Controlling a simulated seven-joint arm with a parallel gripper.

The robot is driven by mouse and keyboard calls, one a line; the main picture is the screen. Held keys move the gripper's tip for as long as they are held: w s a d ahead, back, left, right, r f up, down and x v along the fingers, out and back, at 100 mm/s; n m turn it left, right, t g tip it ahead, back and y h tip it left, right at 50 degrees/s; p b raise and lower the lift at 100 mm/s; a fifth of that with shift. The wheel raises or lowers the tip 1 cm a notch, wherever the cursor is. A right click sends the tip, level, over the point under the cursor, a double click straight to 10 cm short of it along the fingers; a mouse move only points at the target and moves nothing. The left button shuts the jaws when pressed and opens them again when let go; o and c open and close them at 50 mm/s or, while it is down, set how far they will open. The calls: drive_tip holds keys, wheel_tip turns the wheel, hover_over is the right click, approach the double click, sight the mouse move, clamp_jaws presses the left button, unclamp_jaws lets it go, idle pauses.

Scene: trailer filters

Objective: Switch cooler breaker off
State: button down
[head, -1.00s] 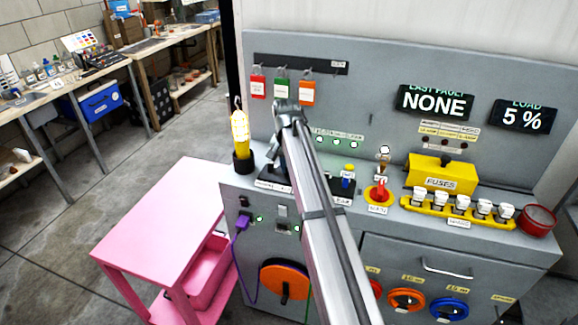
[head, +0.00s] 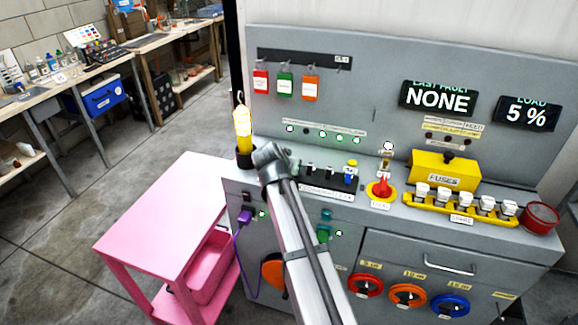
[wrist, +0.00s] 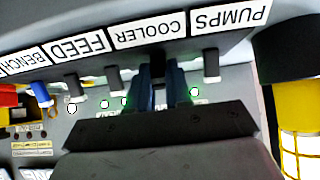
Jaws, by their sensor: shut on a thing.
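In the wrist view, my gripper (wrist: 160,78) has its two dark blue fingers shut on the dark cooler breaker lever (wrist: 158,60), next to the upside-down COOLER label (wrist: 150,30). The fingers cover most of the lever, so I cannot tell whether it is up or down. The PUMPS lever (wrist: 211,66) stands to the right and the FEED lever (wrist: 115,78) to the left, both apart from the fingers. In the head view, my gripper (head: 272,163) is low over the left end of the breaker row (head: 328,171). Its fingers and the cooler breaker are hidden there.
A yellow lamp (head: 243,128) stands left of my gripper. A pink cart (head: 160,215) stands left of the console. Small lamps (wrist: 195,91) line the panel behind the levers.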

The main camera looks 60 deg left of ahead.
idle(0.4)
drive_tip(key=c, duration=1)
unclamp_jaws()
drive_tip(key=shift+c, duration=0.2)
drive_tip(key=shift+s, duration=0.1)
drive_tip(key=v, duration=1.3)
drive_tip(key=shift+s+d, duration=0.3)
drive_tip(key=shift+d, duration=0.05)
